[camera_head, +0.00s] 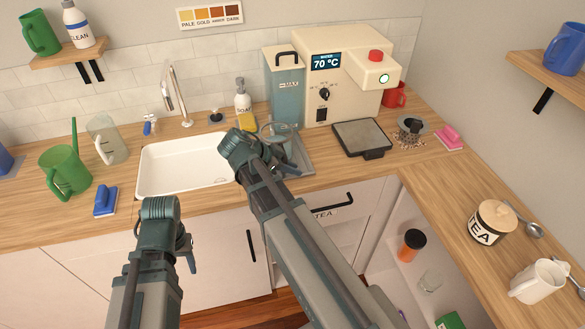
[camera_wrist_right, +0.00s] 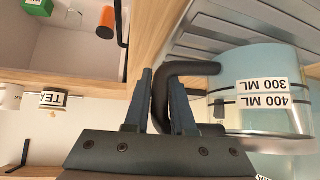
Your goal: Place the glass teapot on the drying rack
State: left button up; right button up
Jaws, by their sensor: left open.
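The glass teapot (camera_wrist_right: 275,65) has a black handle and 300 ML and 400 ML labels, which show upside down in the right wrist view. My right gripper (camera_wrist_right: 162,88) has its fingers on both sides of the handle, shut on it. In the head view my right gripper (camera_head: 245,147) largely covers the teapot (camera_head: 285,148), which is beside the sink. The grey drying rack (camera_head: 303,158) lies under or just behind the teapot; its slats (camera_wrist_right: 205,38) show beside it in the wrist view. I cannot tell whether they touch. My left gripper (camera_head: 160,207) is open and empty before the counter.
The white sink (camera_head: 165,180) is left of the rack. A blue-grey canister (camera_head: 285,90) and a cream water heater (camera_head: 333,90) stand behind. A black-topped scale (camera_head: 362,137) is to the right.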

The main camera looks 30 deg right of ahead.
jog(key=o, duration=0.3)
jog(key=shift+o, duration=0.2)
jog(key=shift+r, duration=0.1)
jog(key=shift+a+r+p, duration=0.1)
jog(key=shift+r+p, duration=0.15)
jog(key=shift+p, duration=0.05)
jog(key=p+v, duration=0.8)
jog(key=v, duration=0.3)
jog(key=shift+a+r, duration=0.2)
jog(key=shift+a, duration=0.05)
jog(key=shift+s, duration=0.1)
